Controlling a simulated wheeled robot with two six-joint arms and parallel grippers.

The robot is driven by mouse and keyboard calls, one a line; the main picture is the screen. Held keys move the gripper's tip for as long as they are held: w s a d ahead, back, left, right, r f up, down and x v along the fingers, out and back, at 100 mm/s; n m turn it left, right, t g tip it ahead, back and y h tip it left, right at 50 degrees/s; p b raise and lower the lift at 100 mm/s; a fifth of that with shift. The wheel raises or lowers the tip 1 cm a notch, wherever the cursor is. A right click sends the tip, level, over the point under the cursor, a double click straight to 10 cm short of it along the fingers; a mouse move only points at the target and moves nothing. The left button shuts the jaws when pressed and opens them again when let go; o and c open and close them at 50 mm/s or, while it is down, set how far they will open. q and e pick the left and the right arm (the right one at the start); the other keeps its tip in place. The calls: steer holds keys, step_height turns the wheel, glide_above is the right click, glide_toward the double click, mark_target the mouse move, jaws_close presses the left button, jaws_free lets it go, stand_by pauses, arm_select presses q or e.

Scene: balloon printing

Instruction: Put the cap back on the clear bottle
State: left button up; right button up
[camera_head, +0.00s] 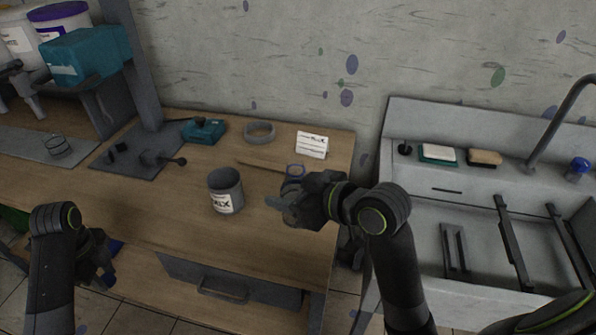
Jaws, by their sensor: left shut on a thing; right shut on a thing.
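My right gripper (290,207) is over the workbench, just right of the dark grey can. It is shut on a small grey-teal thing (274,203), mostly hidden by the gripper; I cannot tell what it is. My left gripper (103,270) is low at the left, in front of the bench edge. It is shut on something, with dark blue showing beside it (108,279). I cannot make out a clear bottle body or a separate cap with certainty.
The dark grey can (225,190) stands on the workbench (150,215). A grey ring (260,132), a white card (312,145) and a teal box (203,131) are behind it. A blue-topped container (578,168) stands on the sink (440,195) at right. The front middle bench is clear.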

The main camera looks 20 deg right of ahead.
steer(key=s+a+f+n+g+y, duration=0.4)
steer(key=a+f+n+g+y, duration=0.2)
steer(key=a+f+n+g, duration=0.3)
step_height(320, 180, down, 3)
steer(key=shift+s+f+n+g, duration=0.1)
steer(key=shift+s+n+g, duration=0.05)
steer(key=shift+n+g, duration=0.55)
